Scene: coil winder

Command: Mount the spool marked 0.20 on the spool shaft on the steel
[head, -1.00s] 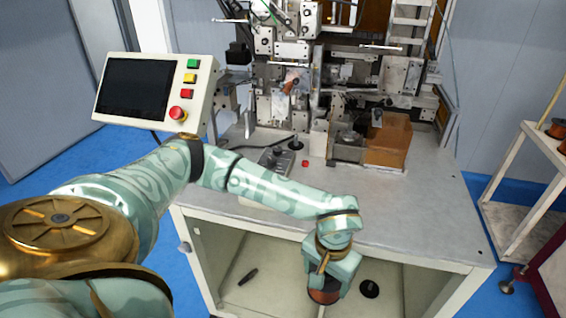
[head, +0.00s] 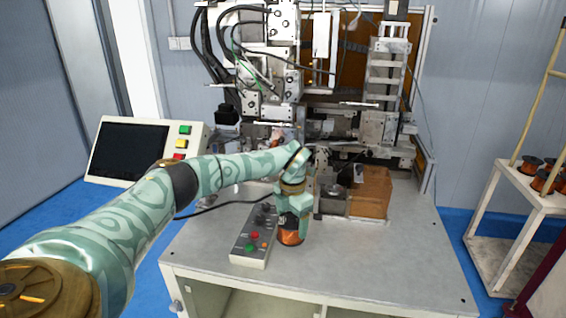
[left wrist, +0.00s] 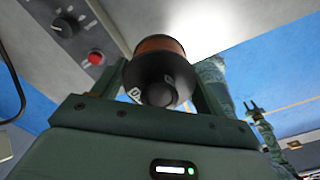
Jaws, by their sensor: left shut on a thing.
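My left gripper (head: 291,232) is shut on a copper-wound spool (head: 289,238) with dark flanges, held at the steel table top (head: 375,250) beside the control box. In the left wrist view the spool (left wrist: 158,62) sits between both fingers. Its dark end face carries a white mark that I cannot fully read. I cannot tell whether the spool touches the steel. The spool shaft on the steel is not visible now; my left arm covers that area. My right gripper (left wrist: 251,107) shows small in the left wrist view, its fingers apart and empty.
A control box (head: 254,235) with buttons stands just left of the spool. An amber box (head: 370,192) and the winder (head: 330,125) stand behind. A monitor panel (head: 135,150) is at left. A rack (head: 515,205) with several spools is at right. The front right table top is clear.

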